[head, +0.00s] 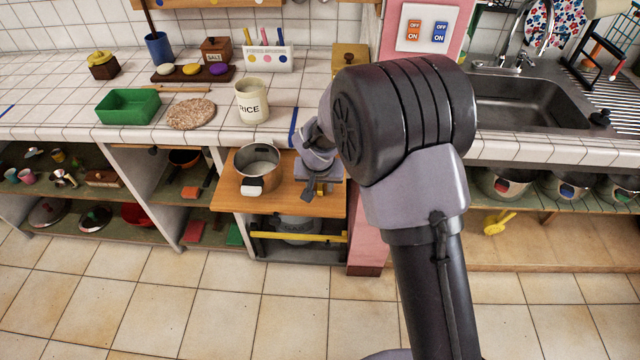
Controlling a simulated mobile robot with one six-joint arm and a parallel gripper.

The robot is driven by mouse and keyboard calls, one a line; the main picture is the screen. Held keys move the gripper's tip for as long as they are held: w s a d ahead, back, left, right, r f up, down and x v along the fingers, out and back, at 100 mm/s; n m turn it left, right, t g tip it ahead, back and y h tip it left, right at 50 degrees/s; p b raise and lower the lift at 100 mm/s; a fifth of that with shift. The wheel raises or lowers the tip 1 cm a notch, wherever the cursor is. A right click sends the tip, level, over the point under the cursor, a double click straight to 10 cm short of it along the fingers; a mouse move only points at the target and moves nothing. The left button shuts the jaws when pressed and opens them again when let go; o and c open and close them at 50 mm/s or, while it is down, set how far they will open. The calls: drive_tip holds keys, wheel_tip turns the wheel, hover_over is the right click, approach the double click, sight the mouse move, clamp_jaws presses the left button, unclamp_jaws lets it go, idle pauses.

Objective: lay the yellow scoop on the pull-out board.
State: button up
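The yellow scoop (498,222) lies on the lower wooden shelf at the right, under the sink. The pull-out board (285,205) is a wooden board sticking out below the tiled counter, left of the pink post. A metal pot (258,172) stands on its left and middle part. My gripper (321,194) is over the right part of the board, beside the pot and well away from the scoop. Its fingers are small and dark in this view, so I cannot tell whether they are open or touch the board. My arm hides part of the counter and shelves.
A pink post (368,230) separates the board from the right shelves. Several pots, including one near the post (497,186), stand above the scoop's shelf. A yellow rail (298,237) crosses the compartment under the board. The tiled floor (210,300) in front is clear.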

drive_tip(key=shift+r, duration=0.1)
drive_tip(key=s+d+r+m+p, duration=0.1)
drive_tip(key=s+d+r+p, duration=0.3)
drive_tip(key=r, duration=0.6)
drive_tip(key=s+d+r, duration=0.2)
drive_tip(key=s+r, duration=0.3)
drive_tip(key=r, duration=0.5)
drive_tip(key=s+d+r+m, duration=0.1)
drive_tip(key=s+d+r, duration=0.1)
drive_tip(key=s, duration=0.5)
drive_tip(key=s+d+r+m+t+y, duration=0.1)
drive_tip(key=s+r, duration=0.2)
drive_tip(key=s, duration=0.4)
drive_tip(key=s+d+r+m+y, duration=0.1)
drive_tip(key=s+d+r, duration=0.1)
drive_tip(key=s, duration=0.6)
drive_tip(key=shift+d+r+t, duration=0.3)
drive_tip(key=shift+d+r, duration=0.05)
drive_tip(key=shift+r, duration=0.05)
drive_tip(key=shift+s, duration=0.1)
